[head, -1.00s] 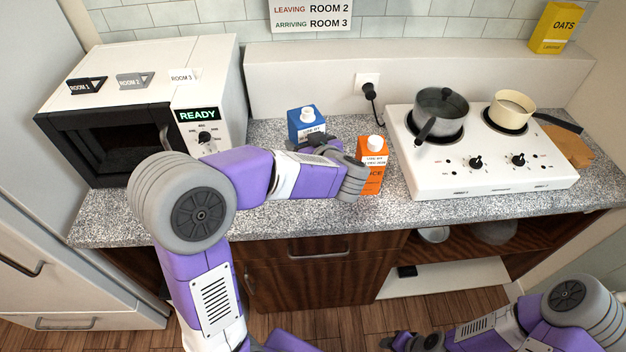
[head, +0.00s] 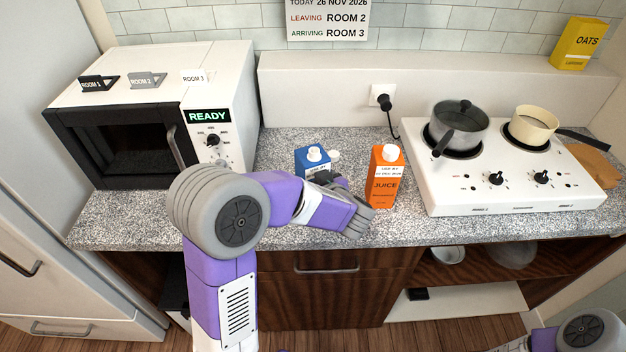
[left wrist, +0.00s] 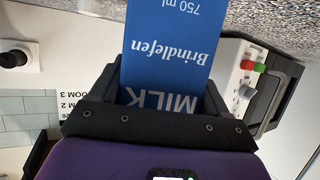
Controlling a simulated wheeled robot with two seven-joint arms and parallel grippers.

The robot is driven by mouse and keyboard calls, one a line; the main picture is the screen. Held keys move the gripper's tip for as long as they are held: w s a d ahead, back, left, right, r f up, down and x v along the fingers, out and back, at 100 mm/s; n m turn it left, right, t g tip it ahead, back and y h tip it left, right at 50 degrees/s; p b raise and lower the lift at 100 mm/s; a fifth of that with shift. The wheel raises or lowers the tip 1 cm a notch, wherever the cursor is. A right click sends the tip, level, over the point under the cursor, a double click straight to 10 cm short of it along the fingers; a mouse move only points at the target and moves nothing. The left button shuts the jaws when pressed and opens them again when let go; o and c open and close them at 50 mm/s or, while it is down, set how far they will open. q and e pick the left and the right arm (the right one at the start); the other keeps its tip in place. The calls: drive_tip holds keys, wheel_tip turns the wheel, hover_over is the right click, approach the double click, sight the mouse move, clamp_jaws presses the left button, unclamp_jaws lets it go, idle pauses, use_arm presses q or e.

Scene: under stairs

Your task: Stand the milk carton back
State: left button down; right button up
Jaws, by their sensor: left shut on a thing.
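The blue milk carton (head: 309,160) with a white cap stands about upright at the back of the counter, left of the orange juice carton (head: 384,182). My left gripper (head: 325,178) is shut on it and hides its lower part in the head view. In the left wrist view the blue milk carton (left wrist: 172,50) sits between the dark fingers, its MILK lettering upside down in the picture. I cannot tell whether its base touches the counter. My right gripper is out of view; only part of that arm shows at the bottom right.
A small white thing (head: 334,155) is just behind the carton. The microwave (head: 120,130) is to the left. A white hob (head: 500,180) with a grey pot (head: 459,128) and a cream pan (head: 530,126) is to the right. The front left counter (head: 130,225) is clear.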

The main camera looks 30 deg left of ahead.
use_arm(q)
drive_tip(key=shift+f, duration=0.1)
unclamp_jaws()
drive_tip(key=shift+d+r, duration=0.1)
drive_tip(key=shift+r, duration=0.1)
drive_tip(key=p+v, duration=0.3)
drive_tip(key=v, duration=0.8)
drive_tip(key=shift+s+d, duration=0.3)
drive_tip(key=shift+r, duration=0.1)
